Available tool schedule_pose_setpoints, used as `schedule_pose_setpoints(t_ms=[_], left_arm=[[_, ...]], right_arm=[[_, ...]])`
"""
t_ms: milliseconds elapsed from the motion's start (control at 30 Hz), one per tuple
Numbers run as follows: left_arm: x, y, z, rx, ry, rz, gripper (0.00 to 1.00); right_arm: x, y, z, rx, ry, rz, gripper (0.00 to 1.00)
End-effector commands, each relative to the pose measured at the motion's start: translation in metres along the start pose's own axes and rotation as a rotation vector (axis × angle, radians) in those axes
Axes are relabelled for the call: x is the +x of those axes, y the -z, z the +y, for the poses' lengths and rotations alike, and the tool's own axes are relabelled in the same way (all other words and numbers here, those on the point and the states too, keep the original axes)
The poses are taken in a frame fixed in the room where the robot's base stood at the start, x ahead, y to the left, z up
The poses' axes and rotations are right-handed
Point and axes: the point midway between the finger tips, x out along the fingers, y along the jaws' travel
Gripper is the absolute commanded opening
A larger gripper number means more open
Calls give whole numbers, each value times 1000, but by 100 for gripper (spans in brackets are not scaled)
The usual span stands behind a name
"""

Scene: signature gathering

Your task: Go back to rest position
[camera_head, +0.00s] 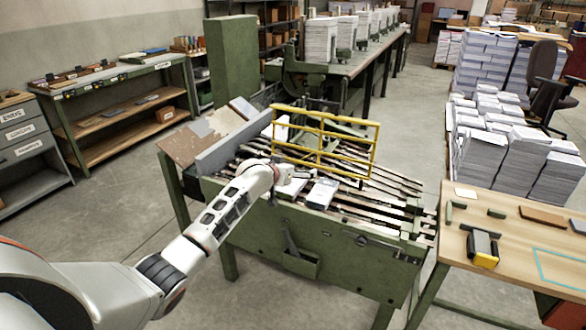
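My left arm reaches in from the lower left, over the front of the green gathering machine (310,232). My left gripper (304,176) is above the machine's slatted bed, just behind and left of a small stack of white sheets (322,193). The gripper is small and partly hidden by my wrist, so I cannot tell whether its fingers are open or shut, or whether it touches the stack. My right arm and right gripper are not in view.
A yellow guard frame (325,140) stands just behind my gripper. A wooden table (500,240) with a yellow-black tool (483,247) is at the right. Paper stacks (490,140) stand behind it. Clear floor (130,215) lies left of the machine.

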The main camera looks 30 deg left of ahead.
Motion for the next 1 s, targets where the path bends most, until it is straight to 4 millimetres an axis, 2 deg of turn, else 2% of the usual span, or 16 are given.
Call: schedule_pose_setpoints(t_ms=[233, 300, 367, 467, 600, 667, 800, 867, 1000], left_arm=[[0, -1, 0, 1, 0, -1, 100], [-1, -10, 4, 6, -4, -5, 100], [-3, -27, 10, 18, -11, -14, 100], [-13, -72, 28, 47, -31, -33, 100], [-42, -156, 62, 103, -71, -62, 100], [-59, -188, 76, 124, -88, -72, 100], [-105, -258, 106, 166, -128, -94, 100], [-128, -286, 118, 180, -144, -103, 100], [-187, -339, 143, 208, -177, -121, 100]], right_arm=[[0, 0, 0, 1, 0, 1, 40], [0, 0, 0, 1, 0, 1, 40], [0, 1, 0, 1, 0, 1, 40], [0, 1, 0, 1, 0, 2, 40], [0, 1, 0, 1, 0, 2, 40], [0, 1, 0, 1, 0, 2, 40], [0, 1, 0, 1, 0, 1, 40], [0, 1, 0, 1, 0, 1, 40], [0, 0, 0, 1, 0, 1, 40]])
